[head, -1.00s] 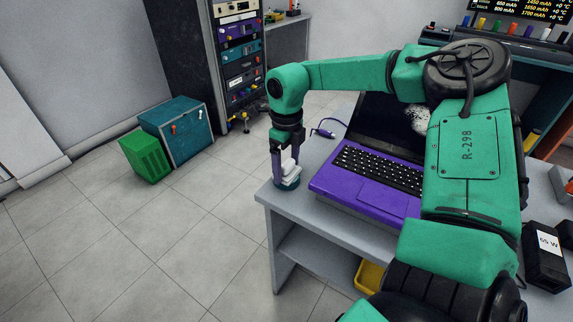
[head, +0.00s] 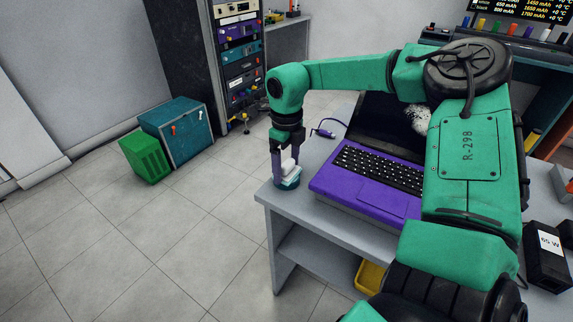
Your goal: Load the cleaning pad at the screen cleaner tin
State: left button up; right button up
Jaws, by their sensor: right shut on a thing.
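My right gripper (head: 287,158) points down at the left corner of the table. It is shut on a white cleaning pad (head: 289,168). The pad is right at the top of the teal screen cleaner tin (head: 288,184), which stands upright near the table's edge. I cannot tell whether the pad touches the tin's contents, as the fingers and pad cover the tin's top. My left gripper is not in view.
A purple laptop (head: 364,192) stands open on the grey table (head: 262,192), right of the tin, with a whitish smudge on its screen. A purple plug (head: 324,133) lies behind. A 65 W adapter (head: 547,262) is at the right. Open floor lies left.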

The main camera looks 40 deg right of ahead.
aim_at(287, 162)
jog(key=shift+r+p, duration=2.3)
jog(key=shift+r, duration=1.2)
